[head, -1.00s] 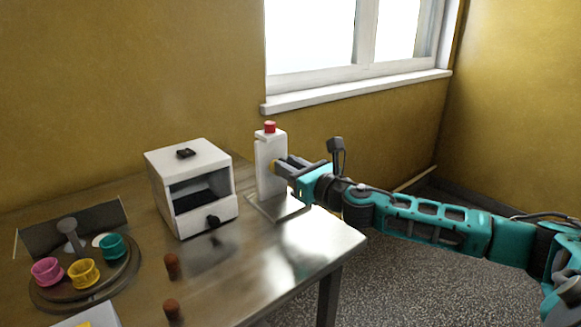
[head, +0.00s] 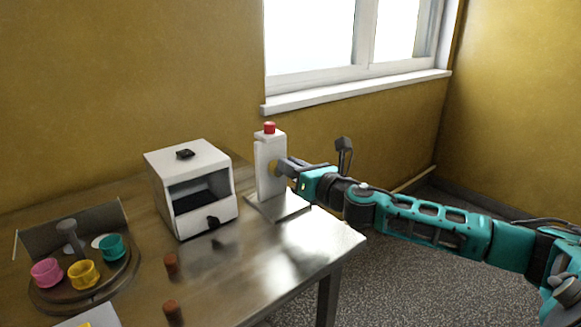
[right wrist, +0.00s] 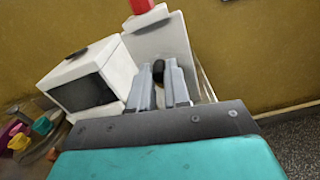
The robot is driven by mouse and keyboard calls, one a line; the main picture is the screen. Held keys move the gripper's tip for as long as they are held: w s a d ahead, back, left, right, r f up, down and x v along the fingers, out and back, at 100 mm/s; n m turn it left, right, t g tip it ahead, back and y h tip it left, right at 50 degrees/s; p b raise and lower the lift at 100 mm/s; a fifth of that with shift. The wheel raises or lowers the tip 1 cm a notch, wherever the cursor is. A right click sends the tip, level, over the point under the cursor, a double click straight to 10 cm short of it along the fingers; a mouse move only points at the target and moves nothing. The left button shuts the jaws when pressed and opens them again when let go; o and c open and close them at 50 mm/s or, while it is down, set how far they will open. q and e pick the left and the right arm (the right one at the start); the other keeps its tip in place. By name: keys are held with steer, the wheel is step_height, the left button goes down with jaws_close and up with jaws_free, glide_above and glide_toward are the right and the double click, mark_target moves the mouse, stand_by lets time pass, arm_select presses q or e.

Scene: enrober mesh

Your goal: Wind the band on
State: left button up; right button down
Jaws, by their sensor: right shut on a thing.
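The white enrober box (head: 168,205) stands on the metal table, with dark material inside its front opening (head: 195,194) and a black knob (head: 213,222) low on its front. Right of it is an upright white post (head: 264,190) with a red button (head: 269,128) on top. My right gripper (head: 281,168) is at the post's right side. In the right wrist view its two fingers (right wrist: 159,92) stand on either side of a small dark knob (right wrist: 158,69) on the post, shut on it. The knob is mostly hidden by the gripper in the head view. My left gripper is out of view.
A round dark turntable (head: 95,289) at the left carries pink (head: 46,272), yellow (head: 83,274) and teal (head: 112,247) cups. Two brown pegs stand near the table's front (head: 171,263). The table's right edge lies just beyond the post; the window sill is behind.

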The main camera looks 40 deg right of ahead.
steer(key=d+m+p, duration=0.1)
steer(key=m, duration=0.4)
steer(key=f+m+p, duration=0.1)
steer(key=m+p, duration=0.1)
steer(key=m, duration=0.3)
steer(key=d+f+m+p, duration=0.1)
steer(key=m, duration=0.5)
steer(key=shift+w+d+p, duration=0.1)
steer(key=shift+d+p, duration=0.2)
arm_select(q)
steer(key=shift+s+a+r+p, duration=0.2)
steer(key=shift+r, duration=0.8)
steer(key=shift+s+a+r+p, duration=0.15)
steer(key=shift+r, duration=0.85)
arm_select(e)
steer(key=shift+f+m, duration=0.35)
steer(key=shift+m, duration=0.55)
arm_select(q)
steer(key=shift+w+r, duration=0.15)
arm_select(e)
steer(key=c, duration=1.1)
jaws_free()
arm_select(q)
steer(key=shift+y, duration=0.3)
arm_select(e)
steer(key=s, duration=0.8)
steer(key=s+d, duration=0.1)
steer(key=s, duration=0.4)
